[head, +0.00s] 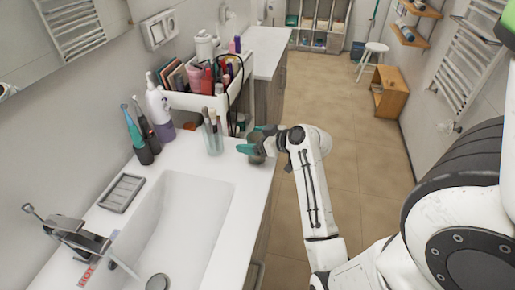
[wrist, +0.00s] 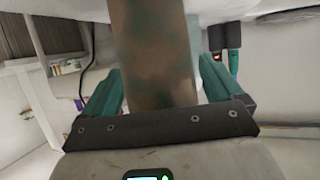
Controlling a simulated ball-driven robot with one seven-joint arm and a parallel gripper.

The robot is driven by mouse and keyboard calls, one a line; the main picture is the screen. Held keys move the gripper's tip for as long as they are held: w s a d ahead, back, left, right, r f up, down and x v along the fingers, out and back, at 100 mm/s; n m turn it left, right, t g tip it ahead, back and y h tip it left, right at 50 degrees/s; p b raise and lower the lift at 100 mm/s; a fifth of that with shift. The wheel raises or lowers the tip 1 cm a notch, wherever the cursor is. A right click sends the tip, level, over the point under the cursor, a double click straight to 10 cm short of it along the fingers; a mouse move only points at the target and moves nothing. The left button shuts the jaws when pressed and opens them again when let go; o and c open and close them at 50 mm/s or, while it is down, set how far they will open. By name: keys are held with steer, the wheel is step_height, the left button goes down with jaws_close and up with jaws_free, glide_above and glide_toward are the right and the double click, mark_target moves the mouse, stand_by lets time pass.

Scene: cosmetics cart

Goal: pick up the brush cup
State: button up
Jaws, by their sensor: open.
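A clear cup holding several brushes (head: 213,143) stands upright on the white counter, in front of the cosmetics cart. My gripper (head: 257,140) is at the counter's right edge, to the right of this cup and apart from it. Its teal fingers are open around a brownish-grey, cup-like object (head: 257,158). In the wrist view this mottled brown object (wrist: 152,60) stands between the two spread fingers (wrist: 160,85), with a gap showing on the right; its top and contents are hidden.
The white cart (head: 190,101) with bottles and palettes stands behind. Toothbrushes (head: 138,138) and a lilac-based bottle (head: 160,115) are to the left. A soap dish (head: 122,193), sink (head: 180,225) and faucet (head: 78,238) are nearer.

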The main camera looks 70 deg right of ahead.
steer(key=shift+w, duration=0.1)
steer(key=c, duration=1.1)
steer(key=shift+r, duration=0.1)
